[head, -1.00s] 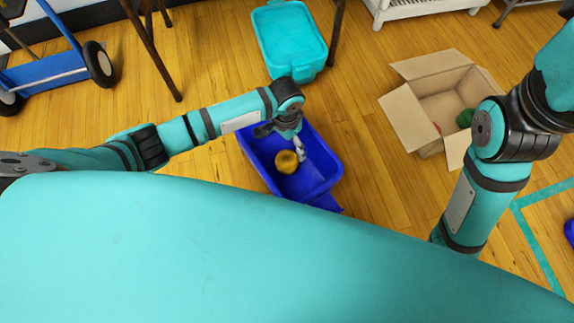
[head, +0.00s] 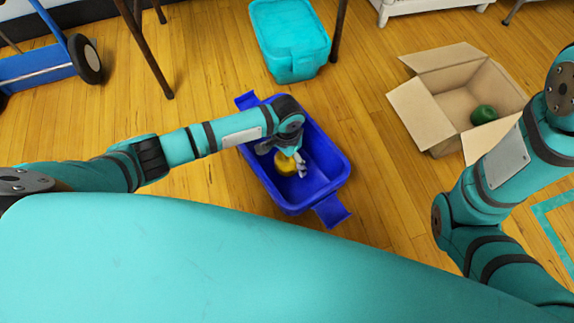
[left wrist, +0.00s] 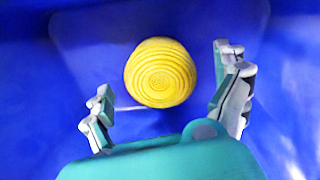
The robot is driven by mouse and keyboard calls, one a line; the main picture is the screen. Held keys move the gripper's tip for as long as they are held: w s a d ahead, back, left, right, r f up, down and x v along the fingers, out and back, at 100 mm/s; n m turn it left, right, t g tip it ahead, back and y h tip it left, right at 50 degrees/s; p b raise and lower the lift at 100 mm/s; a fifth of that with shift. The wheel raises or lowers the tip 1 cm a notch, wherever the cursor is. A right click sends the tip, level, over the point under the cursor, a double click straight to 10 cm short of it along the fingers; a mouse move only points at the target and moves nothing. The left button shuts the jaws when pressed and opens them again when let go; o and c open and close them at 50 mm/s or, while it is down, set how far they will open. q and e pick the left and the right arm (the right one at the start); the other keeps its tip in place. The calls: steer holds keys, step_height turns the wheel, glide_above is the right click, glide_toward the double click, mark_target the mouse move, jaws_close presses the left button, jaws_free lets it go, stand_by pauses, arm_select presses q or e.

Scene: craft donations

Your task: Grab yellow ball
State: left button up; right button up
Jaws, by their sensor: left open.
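The yellow ball (head: 284,167) lies in the blue bin (head: 337,172), partly hidden by my left gripper in the head view. In the left wrist view the ball (left wrist: 161,72) shows ridged rings and sits ahead of the fingers, between their lines. My left gripper (head: 299,170) reaches down into the bin; in the left wrist view its fingers (left wrist: 165,95) are spread apart, with a gap on each side of the ball. My right arm shows at the right of the head view, but its gripper is out of view.
An open cardboard box (head: 424,107) with a green ball (head: 484,114) stands to the right. A teal container (head: 290,40) is behind the bin. A blue hand cart (head: 40,62) is at the upper left. Wooden floor is clear between bin and box.

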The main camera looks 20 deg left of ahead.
arm_select(q)
step_height(320, 180, down, 3)
steer(key=shift+r+b, duration=0.2)
steer(key=shift+b, duration=0.45)
steer(key=shift+r, duration=0.15)
steer(key=shift+c, duration=0.3)
steer(key=c, duration=1.1)
